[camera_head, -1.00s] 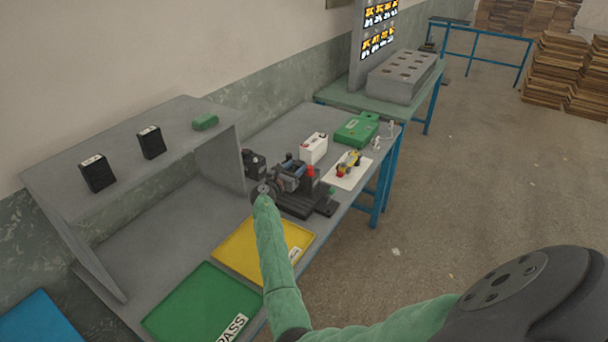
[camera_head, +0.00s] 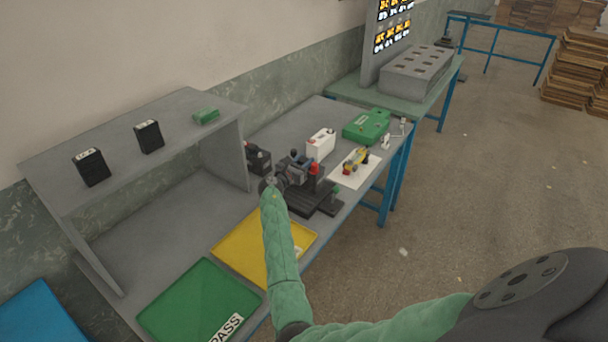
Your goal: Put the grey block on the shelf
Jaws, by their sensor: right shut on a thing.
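The grey shelf (camera_head: 190,143) stands at the left of the bench against the wall, with bare room on its top board. My right gripper (camera_head: 288,175) is over the bench beside a black fixture (camera_head: 317,200). Its wrist hides much of the jaws. It is shut on a small blue-grey thing (camera_head: 299,159), which looks like the grey block and is mostly hidden. My left gripper is out of view.
On the shelf stand two black batteries (camera_head: 91,167) (camera_head: 148,137) and a green one (camera_head: 206,116). A white battery (camera_head: 320,144) and green case (camera_head: 367,126) stand behind the fixture.

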